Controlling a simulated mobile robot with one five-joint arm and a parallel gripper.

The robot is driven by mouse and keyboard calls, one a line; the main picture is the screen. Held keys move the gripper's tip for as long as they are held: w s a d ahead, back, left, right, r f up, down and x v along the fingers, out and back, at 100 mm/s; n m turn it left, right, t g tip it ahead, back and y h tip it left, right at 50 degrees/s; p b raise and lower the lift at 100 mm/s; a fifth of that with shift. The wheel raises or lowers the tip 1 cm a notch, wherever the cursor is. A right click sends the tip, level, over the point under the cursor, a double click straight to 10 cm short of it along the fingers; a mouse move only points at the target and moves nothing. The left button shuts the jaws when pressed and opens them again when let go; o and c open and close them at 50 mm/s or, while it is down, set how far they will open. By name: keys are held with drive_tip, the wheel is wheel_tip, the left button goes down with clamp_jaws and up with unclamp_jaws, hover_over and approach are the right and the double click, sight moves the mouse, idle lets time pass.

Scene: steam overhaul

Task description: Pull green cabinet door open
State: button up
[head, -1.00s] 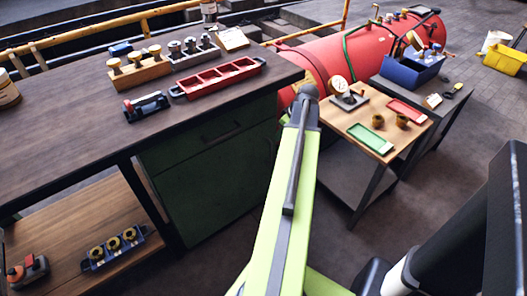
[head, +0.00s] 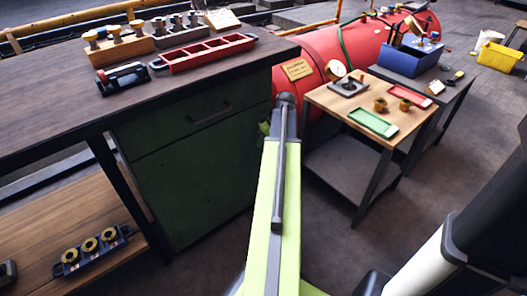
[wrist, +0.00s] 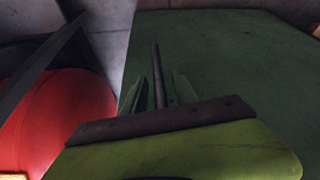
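The green cabinet (head: 190,175) stands under the dark workbench, its lower door closed below a drawer with a dark handle (head: 210,113). In the wrist view the green cabinet front (wrist: 235,70) fills the right side. A thin dark bar handle (wrist: 156,70) stands out against it. My gripper (wrist: 158,90) has its two green fingers apart, one on each side of the bar, with gaps showing; no firm contact is visible. In the head view my arm hides most of the gripper and the handle at the cabinet's right edge.
The workbench (head: 50,110) carries a red tray (head: 205,54), blocks with knobs and a dark tool. A small wooden-topped table (head: 350,112) and a red tank (head: 360,45) stand to the right. A lower wooden shelf (head: 60,225) is left of the cabinet. Some floor is clear between cabinet and table.

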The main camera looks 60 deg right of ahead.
drive_tip(key=shift+w+f, duration=0.2)
drive_tip(key=shift+f, duration=0.35)
drive_tip(key=shift+r, duration=0.1)
clamp_jaws()
idle(0.9)
